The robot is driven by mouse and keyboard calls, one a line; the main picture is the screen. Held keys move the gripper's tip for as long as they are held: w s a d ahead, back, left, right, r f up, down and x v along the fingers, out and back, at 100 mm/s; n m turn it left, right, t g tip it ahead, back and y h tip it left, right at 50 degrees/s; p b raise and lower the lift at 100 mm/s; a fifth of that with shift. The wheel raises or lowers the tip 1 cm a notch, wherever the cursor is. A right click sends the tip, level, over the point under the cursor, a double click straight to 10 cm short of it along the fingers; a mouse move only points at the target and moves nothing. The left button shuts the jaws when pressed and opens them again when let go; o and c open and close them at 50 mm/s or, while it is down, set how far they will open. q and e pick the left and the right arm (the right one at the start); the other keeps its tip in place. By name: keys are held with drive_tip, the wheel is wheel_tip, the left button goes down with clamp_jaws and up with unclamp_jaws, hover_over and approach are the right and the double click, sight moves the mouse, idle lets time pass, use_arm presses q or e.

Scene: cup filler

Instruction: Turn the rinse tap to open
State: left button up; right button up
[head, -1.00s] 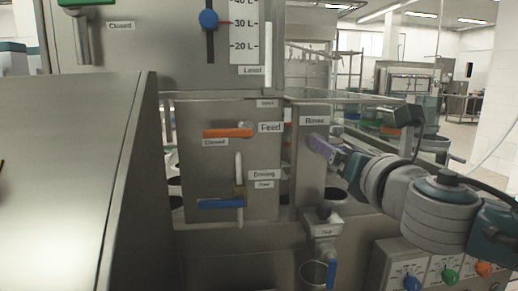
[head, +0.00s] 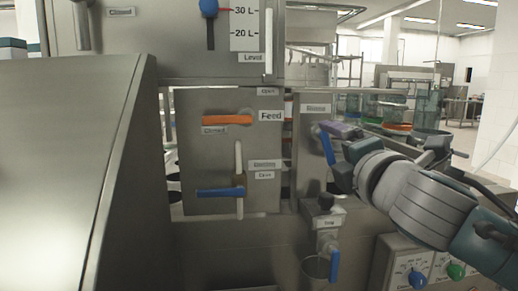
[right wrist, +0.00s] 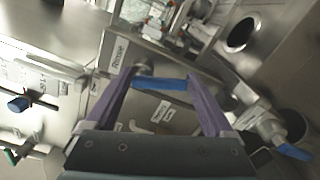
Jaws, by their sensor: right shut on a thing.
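The rinse tap has a blue handle (head: 327,148), below the "Rinse" label (head: 318,108) on the steel panel. In the head view the handle hangs steeply down, slightly tilted. My right gripper (head: 335,131), with purple fingers, is at the handle from the right. In the right wrist view the blue handle (right wrist: 162,84) lies across between the two purple fingertips, which are shut on it; the "Rinse" label (right wrist: 118,56) is beside it. The tap's pivot is partly hidden by the gripper. My left gripper is not in view.
Left of the rinse tap are the orange feed handle (head: 227,120) and a blue handle (head: 220,192) on the panel. Below stands another small tap with a blue lever (head: 335,266). Coloured knobs (head: 456,271) sit at the lower right. A large steel housing (head: 75,160) fills the left.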

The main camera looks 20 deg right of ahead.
drive_tip(key=shift+w+a+f+m+b, duration=0.1)
drive_tip(key=shift+a+m+b, duration=0.1)
drive_tip(key=shift+m, duration=0.75)
drive_tip(key=shift+a+f+m+b, duration=0.1)
drive_tip(key=shift+a+m, duration=0.05)
drive_tip(key=shift+m, duration=0.8)
drive_tip(key=o, duration=1.1)
drive_tip(key=v, duration=1)
drive_tip(key=shift+d, duration=0.1)
